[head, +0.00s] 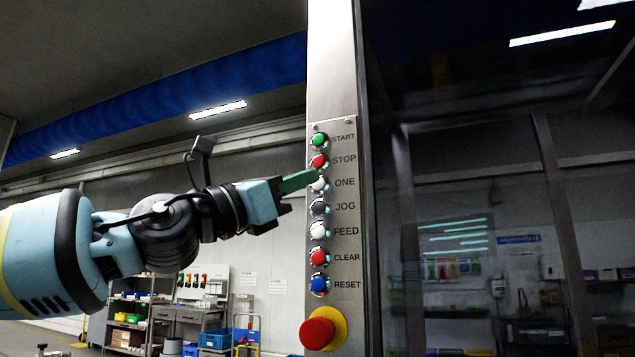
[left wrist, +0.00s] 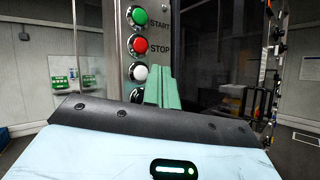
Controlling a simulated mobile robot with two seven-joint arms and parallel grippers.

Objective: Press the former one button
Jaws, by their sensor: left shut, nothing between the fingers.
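A steel control panel (head: 345,248) carries a column of labelled buttons. The ONE button (head: 319,186) is pale white, between the red STOP button (head: 319,161) and the dark JOG button (head: 319,207). My left gripper (head: 316,174) comes in from the left, shut and empty, its green fingertips at the upper edge of the ONE button. I cannot tell if they touch it. In the left wrist view the white ONE button (left wrist: 139,73) shows just left of the green fingers (left wrist: 160,87). The JOG button below is mostly hidden. My right gripper is out of view.
The green START button (head: 319,140) is at the top. FEED, CLEAR and RESET buttons sit below JOG, above a large red emergency knob (head: 317,332) on a yellow base. Dark glass (head: 480,190) lies right of the panel. Shelves (head: 135,315) stand far behind.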

